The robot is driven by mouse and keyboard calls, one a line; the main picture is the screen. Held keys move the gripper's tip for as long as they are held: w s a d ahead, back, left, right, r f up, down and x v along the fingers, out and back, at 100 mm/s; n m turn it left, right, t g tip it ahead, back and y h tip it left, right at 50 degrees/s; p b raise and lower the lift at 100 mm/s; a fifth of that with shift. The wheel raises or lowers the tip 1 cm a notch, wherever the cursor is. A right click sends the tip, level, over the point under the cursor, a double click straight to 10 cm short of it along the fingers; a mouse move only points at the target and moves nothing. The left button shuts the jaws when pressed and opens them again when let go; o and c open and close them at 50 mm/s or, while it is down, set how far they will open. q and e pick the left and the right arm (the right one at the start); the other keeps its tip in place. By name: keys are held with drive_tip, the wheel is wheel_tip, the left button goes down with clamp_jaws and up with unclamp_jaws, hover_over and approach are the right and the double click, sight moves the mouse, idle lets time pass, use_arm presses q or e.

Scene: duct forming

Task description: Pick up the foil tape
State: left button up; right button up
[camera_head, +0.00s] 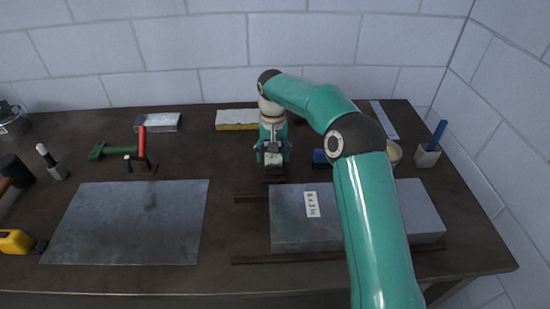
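My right gripper (272,156) points down over the back middle of the bench. A small pale grey shape shows between its fingers, with a dark block (274,179) just below; I cannot tell whether the fingers hold anything. No roll is plainly marked as foil tape. A silvery round item (12,122) sits at the far left edge, partly cut off. A cream round item (395,153) shows behind my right arm, which hides part of it. I cannot tell which of these is the foil tape. My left gripper is not in view.
A grey box-shaped duct (290,229) with a white label lies between dark rails. A flat metal sheet (128,222) covers the front left. A red-handled tool (142,147), a green clamp (110,150), a tape measure (17,242) and a marker holder (428,154) stand around.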

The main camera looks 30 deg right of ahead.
drive_tip(key=c, duration=1)
drive_tip(key=shift+r, duration=0.15)
drive_tip(key=shift+c, duration=0.2)
drive_tip(key=shift+r, duration=0.55)
wheel_tip(320, 180, up, 10)
drive_tip(key=shift+w+f+p, duration=0.1)
drive_tip(key=shift+p, duration=0.85)
wheel_tip(320, 180, up, 9)
drive_tip(key=p, duration=0.5)
drive_tip(key=shift+f, duration=0.1)
